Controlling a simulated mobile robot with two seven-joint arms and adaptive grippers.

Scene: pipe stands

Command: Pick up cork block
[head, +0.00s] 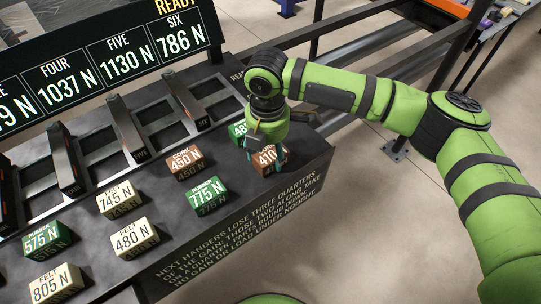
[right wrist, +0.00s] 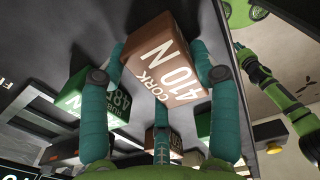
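A brown cork block marked 410 N (head: 265,161) is at the right end of the dark counter, under my right gripper (head: 267,160). In the right wrist view this cork block (right wrist: 160,68) lies between the teal fingers of the right gripper (right wrist: 159,55), one on each side. The fingers are at or very near its sides; whether they press on it I cannot tell. No clear gap under the block shows. A second cork block, marked 450 N (head: 184,161), sits further left on the counter. My left gripper is not in view.
A green block (head: 238,131) stands close behind the 410 N block, and a green 775 N block (head: 207,194) is to its left. Felt blocks (head: 134,237) and a green 575 N block (head: 47,239) stand further left. Dark hanger bars (head: 127,129) line the back.

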